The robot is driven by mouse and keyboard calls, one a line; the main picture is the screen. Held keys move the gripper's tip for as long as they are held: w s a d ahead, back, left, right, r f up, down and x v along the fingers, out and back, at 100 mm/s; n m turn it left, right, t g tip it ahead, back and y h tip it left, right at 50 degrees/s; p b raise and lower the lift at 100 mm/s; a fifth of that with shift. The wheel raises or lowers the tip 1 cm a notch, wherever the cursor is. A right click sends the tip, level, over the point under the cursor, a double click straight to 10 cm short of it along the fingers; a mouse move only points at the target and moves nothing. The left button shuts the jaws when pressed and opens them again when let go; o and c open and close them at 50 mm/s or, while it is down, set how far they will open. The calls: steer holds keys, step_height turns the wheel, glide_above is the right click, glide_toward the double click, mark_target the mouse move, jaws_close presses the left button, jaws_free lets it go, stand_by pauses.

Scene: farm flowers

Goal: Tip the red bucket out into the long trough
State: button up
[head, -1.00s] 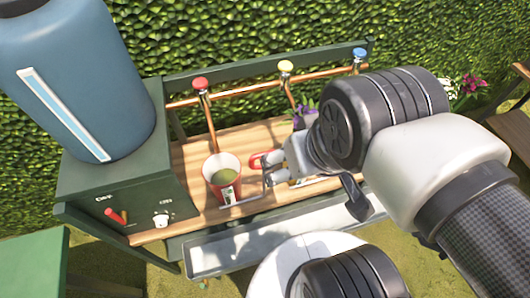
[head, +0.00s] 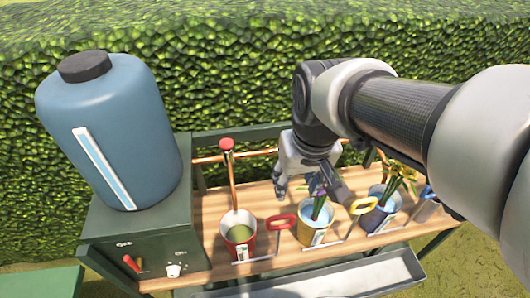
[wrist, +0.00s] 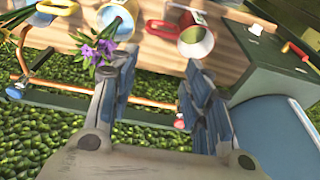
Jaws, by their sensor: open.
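The red bucket (head: 240,247) stands upright on the wooden bench, with greenish-brown contents inside. Its red loop handle (head: 281,221) sticks out to the right; bucket (wrist: 195,42) and handle (wrist: 163,28) also show in the wrist view. The long trough (head: 370,277) is a grey metal channel along the bench's front, below the top. My gripper (head: 293,187) is open and empty, above and behind the handle, apart from it. In the wrist view its two fingers (wrist: 160,65) are spread, with the bucket and handle beyond their tips.
A yellow bucket (head: 311,236) with purple flowers and a blue bucket (head: 376,219) with flowers stand to the right. A red-knobbed copper tap (head: 227,146) rises behind the red bucket. A dark green cabinet (head: 135,240) bearing a blue tank (head: 115,130) stands left. A hedge is behind.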

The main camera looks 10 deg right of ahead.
steer(key=shift+g, duration=0.9)
steer(key=w+f+p, duration=0.1)
steer(key=w, duration=0.2)
steer(key=w+f+p, duration=0.1)
steer(key=w, duration=0.1)
steer(key=w+a+f+p, duration=0.1)
steer(key=w, duration=0.2)
steer(key=shift+w, duration=0.35)
steer(key=c, duration=0.4)
steer(key=shift+g, duration=0.7)
steer(key=w+f, duration=0.1)
steer(key=f, duration=0.1)
steer(key=w+f+p, duration=0.1)
steer(key=w+f, duration=0.1)
steer(key=w+f+p, duration=0.1)
steer(key=w, duration=0.1)
steer(key=shift+a+f, duration=0.35)
steer(key=shift+f, duration=0.05)
steer(key=c, duration=0.5)
steer(key=shift+f, duration=0.3)
jaws_close()
steer(key=s+f+b, duration=0.4)
steer(key=f, duration=0.6)
steer(key=shift+s+f, duration=0.2)
steer(key=shift+f, duration=0.15)
